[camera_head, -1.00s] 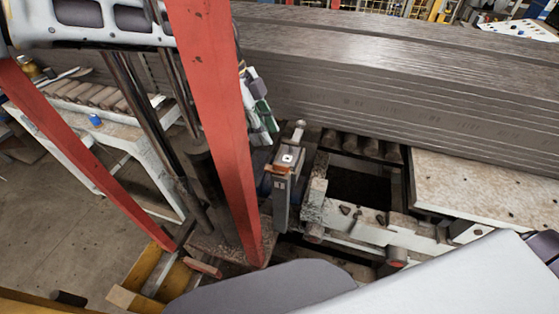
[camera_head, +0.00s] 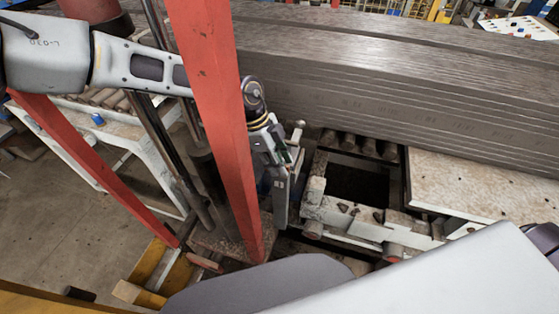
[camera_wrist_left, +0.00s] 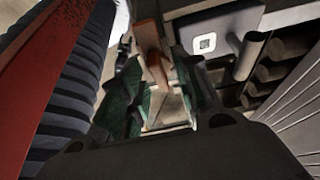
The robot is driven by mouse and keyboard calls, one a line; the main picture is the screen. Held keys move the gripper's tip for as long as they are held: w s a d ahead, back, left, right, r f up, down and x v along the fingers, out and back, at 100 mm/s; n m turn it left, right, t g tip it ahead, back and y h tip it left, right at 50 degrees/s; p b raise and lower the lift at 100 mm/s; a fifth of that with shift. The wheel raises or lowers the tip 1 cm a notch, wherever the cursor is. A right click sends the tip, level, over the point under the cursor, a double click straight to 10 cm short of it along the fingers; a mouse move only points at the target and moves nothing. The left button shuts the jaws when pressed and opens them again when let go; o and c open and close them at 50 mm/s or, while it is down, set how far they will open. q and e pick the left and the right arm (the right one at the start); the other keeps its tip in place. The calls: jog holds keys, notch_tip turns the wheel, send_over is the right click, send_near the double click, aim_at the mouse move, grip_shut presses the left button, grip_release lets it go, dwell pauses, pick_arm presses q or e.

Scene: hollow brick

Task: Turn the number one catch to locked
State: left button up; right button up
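The catch is a grey upright post (camera_head: 281,200) beside the machine frame. In the left wrist view, its grey head (camera_wrist_left: 220,38) carries a small white square tag with a dark mark. A copper-brown lever (camera_wrist_left: 150,45) sticks out next to that head. My left gripper (camera_head: 279,158) is over the top of the post and hides most of the head. In the left wrist view, the green-padded fingers of my left gripper (camera_wrist_left: 160,98) are apart, with the lever's end between or just beyond them. I cannot tell whether they touch it. My right gripper is out of view.
A red sloping beam (camera_head: 215,120) stands close beside my left wrist. Stacked grey boards (camera_head: 400,80) lie behind, and a pale machine frame (camera_head: 350,215) with rollers is to the right. A white bench (camera_head: 130,145) is at the left.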

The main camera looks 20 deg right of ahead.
pick_arm(q)
jog(key=shift+f, duration=0.1)
grip_shut()
